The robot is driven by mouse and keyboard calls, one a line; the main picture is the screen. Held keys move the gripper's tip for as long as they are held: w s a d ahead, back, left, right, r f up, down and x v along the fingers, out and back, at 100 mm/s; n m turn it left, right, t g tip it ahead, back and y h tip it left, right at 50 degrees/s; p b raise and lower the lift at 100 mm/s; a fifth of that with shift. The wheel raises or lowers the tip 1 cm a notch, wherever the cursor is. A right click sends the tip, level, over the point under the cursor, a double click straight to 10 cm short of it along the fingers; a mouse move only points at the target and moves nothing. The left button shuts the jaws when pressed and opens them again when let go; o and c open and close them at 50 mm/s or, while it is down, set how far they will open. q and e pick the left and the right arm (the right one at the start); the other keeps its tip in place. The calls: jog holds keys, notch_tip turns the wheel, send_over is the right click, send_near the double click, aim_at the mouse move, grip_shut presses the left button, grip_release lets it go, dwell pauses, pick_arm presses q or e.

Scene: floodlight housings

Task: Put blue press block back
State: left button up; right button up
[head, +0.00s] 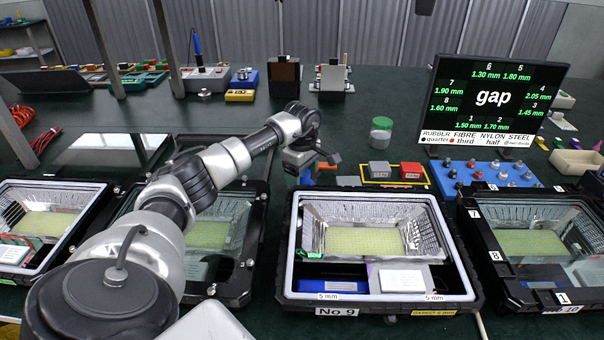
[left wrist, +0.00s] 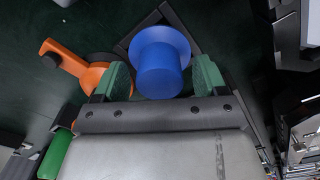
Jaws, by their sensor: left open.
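The blue press block (left wrist: 161,62) shows in the left wrist view as a blue cylinder with a wide round flange. My right gripper is not in view.
An orange tool (left wrist: 75,68) lies close beside the left gripper. A grey block (head: 379,169) and a red block (head: 411,170) sit in a yellow outline to the right.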

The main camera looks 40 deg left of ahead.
pick_arm(q)
jog(key=shift+r, duration=0.3)
notch_tip(320, 180, up, 12)
jog(key=shift+p, duration=0.35)
jog(key=shift+r, duration=0.1)
